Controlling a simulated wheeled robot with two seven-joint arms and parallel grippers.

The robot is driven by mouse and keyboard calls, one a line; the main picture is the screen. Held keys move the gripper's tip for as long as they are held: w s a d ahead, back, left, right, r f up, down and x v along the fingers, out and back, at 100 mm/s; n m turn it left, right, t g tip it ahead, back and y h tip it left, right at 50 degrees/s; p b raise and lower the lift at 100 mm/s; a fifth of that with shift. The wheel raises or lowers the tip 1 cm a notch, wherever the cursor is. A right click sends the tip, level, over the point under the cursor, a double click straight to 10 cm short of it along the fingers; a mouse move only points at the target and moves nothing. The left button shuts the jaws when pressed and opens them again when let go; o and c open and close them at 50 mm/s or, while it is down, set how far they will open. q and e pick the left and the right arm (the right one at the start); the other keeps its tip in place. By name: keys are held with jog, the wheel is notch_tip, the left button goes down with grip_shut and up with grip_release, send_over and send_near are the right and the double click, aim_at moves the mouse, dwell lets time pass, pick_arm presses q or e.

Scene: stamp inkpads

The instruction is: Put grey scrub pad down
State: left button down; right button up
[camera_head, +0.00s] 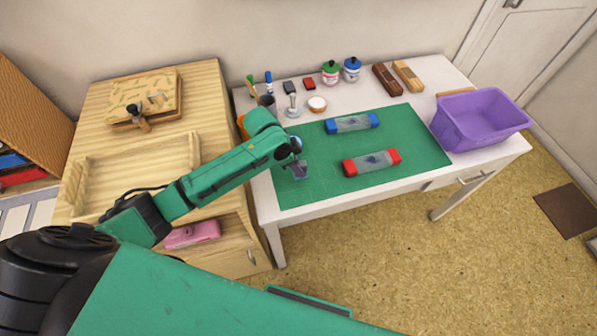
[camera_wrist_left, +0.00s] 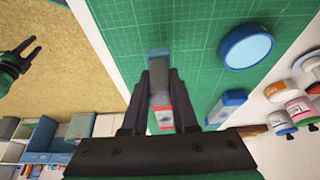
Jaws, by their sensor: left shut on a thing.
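My left gripper (camera_head: 299,166) is low over the left part of the green cutting mat (camera_head: 430,150). It is shut on the grey scrub pad (camera_head: 300,174). In the left wrist view the grey pad (camera_wrist_left: 160,76) sits between the two dark fingers (camera_wrist_left: 160,85), with a blue part at its far end. I cannot tell whether the pad touches the mat. A dark and green gripper-like part (camera_wrist_left: 22,58), which looks like my right gripper, shows small over the floor; its jaws are unclear.
A blue-ended inkpad (camera_head: 352,123) and a red-ended inkpad (camera_head: 370,161) lie on the mat. A blue round lid-like thing (camera_wrist_left: 247,47) is near my left gripper. A purple bin (camera_head: 480,118) stands at the right. Bottles (camera_head: 351,69) line the back. The mat's front left is clear.

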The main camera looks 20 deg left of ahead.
pick_arm(q)
notch_tip(320, 180, down, 3)
jog(key=shift+f, duration=0.35)
jog(key=c, duration=0.7)
grip_release()
jog(key=shift+r, duration=0.1)
pick_arm(e)
jog(key=shift+w+d, duration=0.1)
jog(key=shift+d, duration=0.2)
pick_arm(q)
jog(key=v, duration=1.2)
jog(key=shift+r, duration=0.1)
pick_arm(e)
jog(key=shift+a, duration=0.15)
